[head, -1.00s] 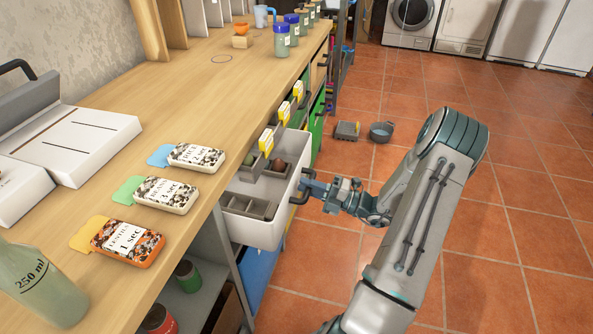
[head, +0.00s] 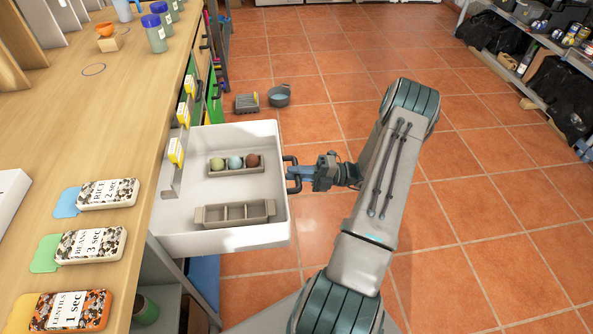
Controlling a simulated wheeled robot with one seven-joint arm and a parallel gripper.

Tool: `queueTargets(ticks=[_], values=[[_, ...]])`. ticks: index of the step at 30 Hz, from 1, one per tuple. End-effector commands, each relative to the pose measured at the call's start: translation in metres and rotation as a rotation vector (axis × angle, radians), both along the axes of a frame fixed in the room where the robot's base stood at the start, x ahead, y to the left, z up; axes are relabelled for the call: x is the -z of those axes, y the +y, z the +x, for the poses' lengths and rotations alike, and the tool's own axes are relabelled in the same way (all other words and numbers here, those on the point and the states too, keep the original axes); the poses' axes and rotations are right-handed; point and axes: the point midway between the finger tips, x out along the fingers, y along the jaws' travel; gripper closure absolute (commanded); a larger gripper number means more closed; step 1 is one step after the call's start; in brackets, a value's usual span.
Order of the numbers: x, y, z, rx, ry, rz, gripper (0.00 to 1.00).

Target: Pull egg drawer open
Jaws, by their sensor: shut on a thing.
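The white egg drawer (head: 245,150) stands well out from the wooden workbench (head: 60,130), and its inside shows. In it lie a grey holder (head: 236,171) with a green egg (head: 217,164), a blue egg (head: 235,162) and a brown egg (head: 253,160), and a second grey holder (head: 234,215) with empty slots. My gripper (head: 294,174) is shut on the dark drawer handle (head: 290,160) at the drawer's right-hand front. The fingertips are partly hidden by the handle.
Labelled tins for rice (head: 107,193), beans (head: 91,245) and lentils (head: 68,311) lie on the bench edge. A grey pot (head: 279,95) and a small crate (head: 247,102) sit on the tiled floor. Open floor lies to the right, up to a shelf (head: 540,60).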

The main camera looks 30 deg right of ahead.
Motion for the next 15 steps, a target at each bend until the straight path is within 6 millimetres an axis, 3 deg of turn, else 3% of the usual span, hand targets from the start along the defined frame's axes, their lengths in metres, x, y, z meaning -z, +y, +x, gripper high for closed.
queueTargets(ticks=[11,12,13,15], values=[[0.0012,-0.0016,-0.0015,-0.001,0.002,-0.001,1.0],[0.0012,-0.0016,-0.0015,-0.001,0.002,-0.001,0.73],[0.0011,-0.0017,-0.0014,-0.001,0.002,-0.001,0.65],[0.0009,-0.0018,-0.0013,0.0,0.003,-0.001,0.64]])
